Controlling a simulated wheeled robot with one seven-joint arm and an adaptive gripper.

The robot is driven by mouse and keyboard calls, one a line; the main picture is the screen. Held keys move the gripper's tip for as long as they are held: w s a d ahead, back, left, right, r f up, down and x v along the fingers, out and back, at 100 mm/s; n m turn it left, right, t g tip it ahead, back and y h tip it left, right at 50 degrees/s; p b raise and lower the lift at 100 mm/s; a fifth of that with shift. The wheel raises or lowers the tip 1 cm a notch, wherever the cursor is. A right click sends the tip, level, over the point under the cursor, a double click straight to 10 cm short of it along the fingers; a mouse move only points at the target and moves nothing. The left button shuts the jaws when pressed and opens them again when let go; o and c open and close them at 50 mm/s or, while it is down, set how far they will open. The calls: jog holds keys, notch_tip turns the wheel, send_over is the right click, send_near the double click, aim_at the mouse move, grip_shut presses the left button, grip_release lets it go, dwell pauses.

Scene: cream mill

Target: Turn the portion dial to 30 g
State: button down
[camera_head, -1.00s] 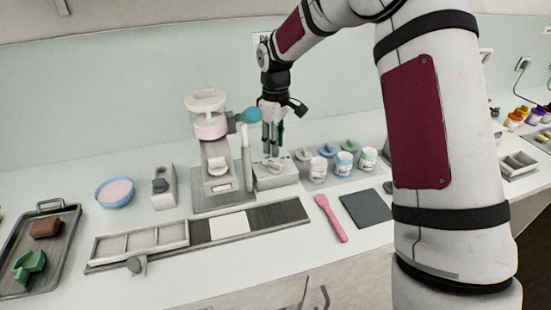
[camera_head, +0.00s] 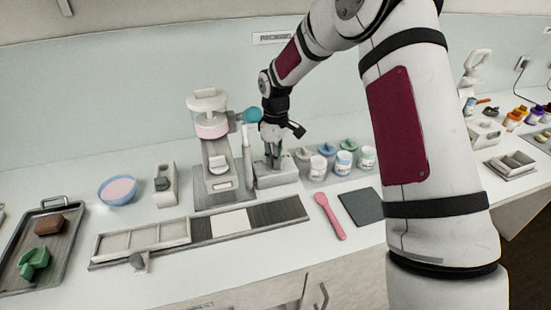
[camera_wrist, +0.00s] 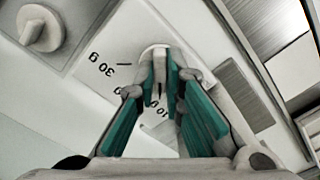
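The portion dial (camera_wrist: 154,49) is a pale round knob on the sloped top of a small light grey block (camera_head: 278,178), right of the mill. In the wrist view its scale shows a 30 g mark (camera_wrist: 103,64), a partly covered mark and a 10 g mark (camera_wrist: 158,107). My gripper (camera_wrist: 162,66) points down over the dial, with its fingertips close together on either side of it. The fingers hide much of the dial and its setting. I cannot tell whether they press on it. In the head view my gripper (camera_head: 273,163) reaches the block's top.
The cream mill (camera_head: 214,150) stands just left, with a blue ball-ended lever (camera_head: 251,115) close to my gripper. Several lidded jars (camera_head: 343,163) stand just right. A pink spatula (camera_head: 330,216) and a dark mat (camera_head: 361,207) lie in front. Another knob (camera_wrist: 40,28) shows in the wrist view.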

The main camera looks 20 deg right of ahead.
jog(key=shift+m, duration=0.4)
jog(key=m+b, duration=0.1)
jog(key=m, duration=0.3)
jog(key=shift+w+m+b, duration=0.1)
jog(key=shift+m+b, duration=0.2)
jog(key=shift+b, duration=0.1)
jog(key=m+b, duration=0.1)
jog(key=m, duration=0.4)
jog(key=m+b, duration=0.1)
jog(key=m, duration=0.3)
jog(key=shift+m, duration=1.8)
jog(key=c, duration=1.7)
grip_release()
jog(key=shift+r, duration=0.15)
